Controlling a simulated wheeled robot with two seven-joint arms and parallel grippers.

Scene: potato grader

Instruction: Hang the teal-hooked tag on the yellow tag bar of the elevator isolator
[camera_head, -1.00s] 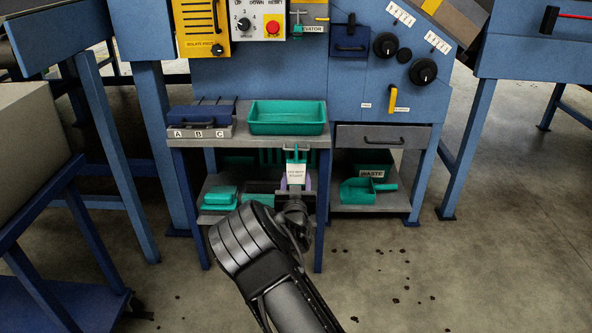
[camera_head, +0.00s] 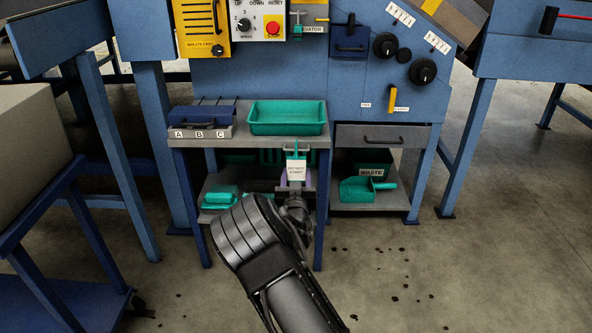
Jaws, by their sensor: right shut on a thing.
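The tag (camera_head: 296,168) is a white card with dark lettering too small to read, and a teal hook on top. It stands upright in front of the workbench edge. My right gripper (camera_head: 295,187) is shut on its lower part, and the wrist hides much of the fingers. A purple patch shows beside the card. The elevator isolator (camera_head: 312,29) is on the blue panel at the top of the view, well above the tag, with a partly hidden label ending in "VATOR". A thin yellow bar (camera_head: 321,19) shows there. My left gripper is out of view.
A yellow isolator box (camera_head: 201,25) and control panel (camera_head: 256,21) are left of the elevator isolator. A drawer (camera_head: 384,135) is at right.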

